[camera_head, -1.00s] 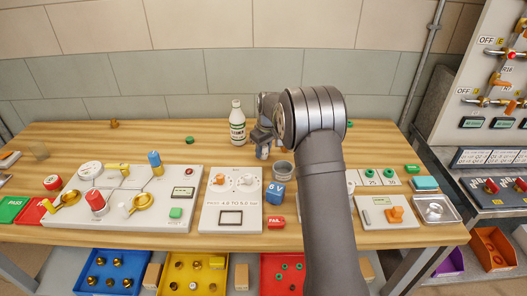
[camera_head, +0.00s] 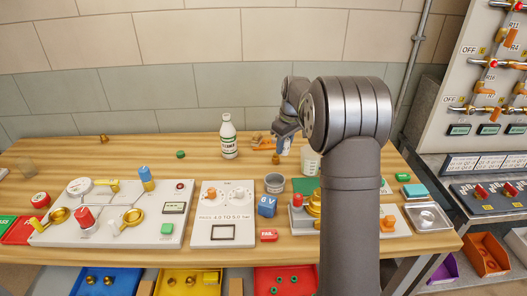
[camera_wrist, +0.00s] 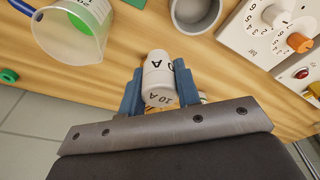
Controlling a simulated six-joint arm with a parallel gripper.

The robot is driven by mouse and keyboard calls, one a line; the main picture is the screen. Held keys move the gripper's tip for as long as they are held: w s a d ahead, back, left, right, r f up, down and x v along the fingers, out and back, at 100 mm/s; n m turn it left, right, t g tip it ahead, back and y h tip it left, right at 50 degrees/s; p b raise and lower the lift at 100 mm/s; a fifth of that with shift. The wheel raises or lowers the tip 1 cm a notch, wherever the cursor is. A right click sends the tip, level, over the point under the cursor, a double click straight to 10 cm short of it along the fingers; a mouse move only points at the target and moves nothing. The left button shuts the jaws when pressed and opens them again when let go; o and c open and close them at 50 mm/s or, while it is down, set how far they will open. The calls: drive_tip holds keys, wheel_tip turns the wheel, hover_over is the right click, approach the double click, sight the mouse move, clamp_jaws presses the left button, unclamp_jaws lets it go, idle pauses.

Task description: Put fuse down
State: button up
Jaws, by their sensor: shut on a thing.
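A white fuse (camera_wrist: 159,78) marked "10 A" is held between the blue fingers of my gripper (camera_wrist: 158,92) in the wrist view. The jaws are shut on it. Wooden table surface shows beyond it; I cannot tell whether the fuse touches the table. In the head view my gripper (camera_head: 285,140) is over the back part of the wooden table (camera_head: 205,150), right of the white bottle. My arm hides part of the table to the right.
A white bottle (camera_head: 228,138), a grey cup (camera_head: 274,184), a clear beaker (camera_head: 310,163) and a blue "6 V" block (camera_head: 267,206) stand near my gripper. An orange item (camera_head: 264,145) lies beside it. A panel with two dials (camera_head: 223,215) stands in front. Bare wood lies left of the bottle.

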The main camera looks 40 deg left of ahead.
drive_tip(key=s+a, duration=1)
drive_tip(key=a, duration=0.3)
hover_over(206, 171)
drive_tip(key=d, duration=0.1)
drive_tip(key=shift+n, duration=0.3)
drive_tip(key=f, duration=0.6)
drive_tip(key=shift+w, duration=0.2)
drive_tip(key=shift+s+a+f, duration=0.25)
drive_tip(key=shift+a+f, duration=0.1)
drive_tip(key=shift+f, duration=1.85)
drive_tip(key=shift+f, duration=0.2)
drive_tip(key=o, duration=1)
